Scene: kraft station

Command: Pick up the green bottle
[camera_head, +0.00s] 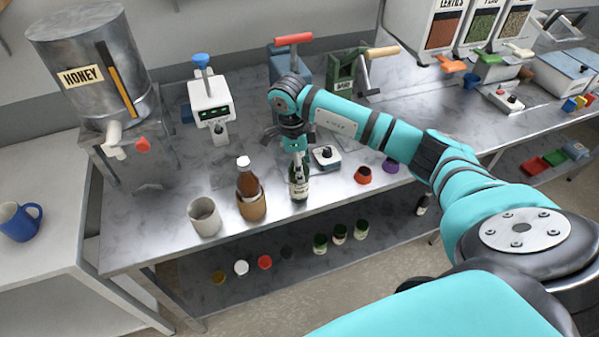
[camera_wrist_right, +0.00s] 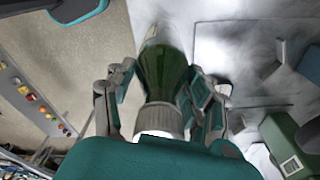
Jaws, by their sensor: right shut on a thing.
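The green bottle (camera_head: 299,184) with a pale label stands at the front of the metal counter in the head view. My right gripper (camera_head: 297,150) is above it, with its fingers around the upper part of the bottle. In the right wrist view the dark green bottle (camera_wrist_right: 165,70) lies between the two fingers of my right gripper (camera_wrist_right: 163,95), which are shut on it. I cannot tell whether its base touches the counter. My left gripper is not in view.
A brown bottle in a wooden cup (camera_head: 251,206) and a grey cup (camera_head: 205,217) stand close to the left. A small scale (camera_head: 326,157) is just behind right. A red funnel-like piece (camera_head: 363,175) lies further right. Several jars stand on the lower shelf (camera_head: 300,265).

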